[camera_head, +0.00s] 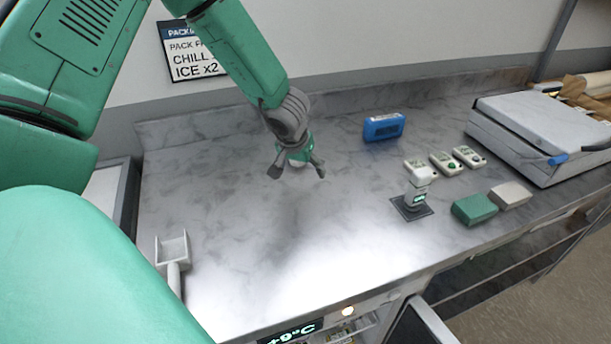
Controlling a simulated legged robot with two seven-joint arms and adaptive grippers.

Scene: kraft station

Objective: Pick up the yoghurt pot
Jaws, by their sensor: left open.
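My left gripper (297,173) is open, with its fingers spread and pointing down over the marbled counter, left of the blue pack. A small green-and-white shape shows between and behind the fingers. I cannot tell whether it is the yoghurt pot or part of the gripper. No other yoghurt pot can be made out on the counter. My right gripper is not in view.
The counter (220,195) is clear around the gripper. A blue pack (384,127) lies behind right. A white scanner on a stand (418,175), small white devices (443,162), a green block (474,209) and a white box (540,128) fill the right. A scoop (173,250) lies front left.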

